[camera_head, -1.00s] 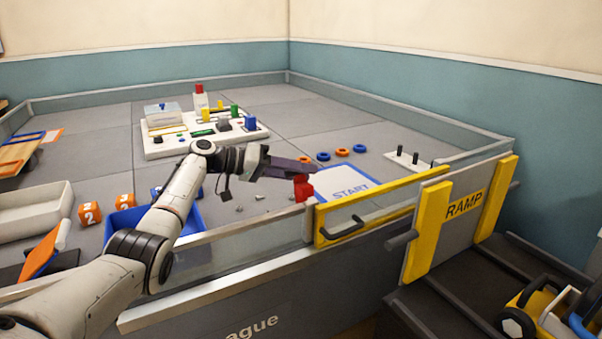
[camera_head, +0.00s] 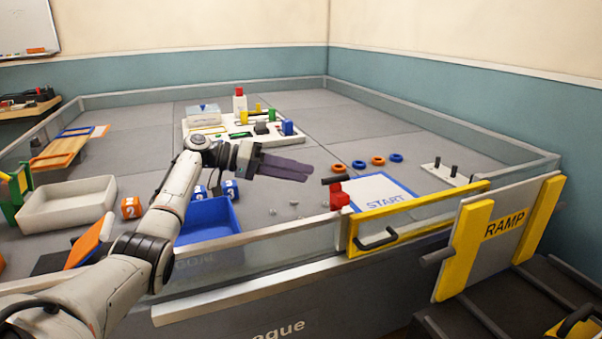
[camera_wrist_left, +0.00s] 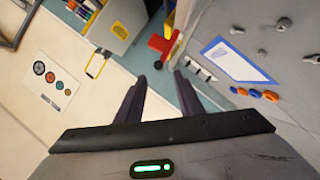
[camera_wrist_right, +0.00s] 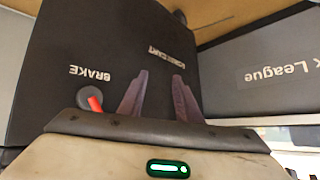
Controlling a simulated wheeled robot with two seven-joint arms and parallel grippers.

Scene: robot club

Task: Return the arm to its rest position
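My left arm (camera_head: 150,235) reaches over the front wall of the arena. Its gripper (camera_head: 308,172) points right, empty, with its two dark fingers apart; the left wrist view shows the gap between the fingertips (camera_wrist_left: 160,78). A red block-shaped fixture (camera_head: 338,197) with a dark handle stands at the wall, just right of and apart from the fingertips. It also shows in the left wrist view (camera_wrist_left: 163,45) beyond the fingers. My right gripper (camera_wrist_right: 160,85) shows only in its wrist view, with fingers apart and nothing between them, before a dark panel marked BRAKE.
The arena's front wall (camera_head: 270,262) and yellow-framed gate (camera_head: 425,214) lie below and right of the left gripper. A blue bin (camera_head: 212,222) and white tray (camera_head: 68,205) stand near the arm. A ramp panel (camera_head: 500,235) is at right. A red lever (camera_wrist_right: 94,102) is near the right gripper.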

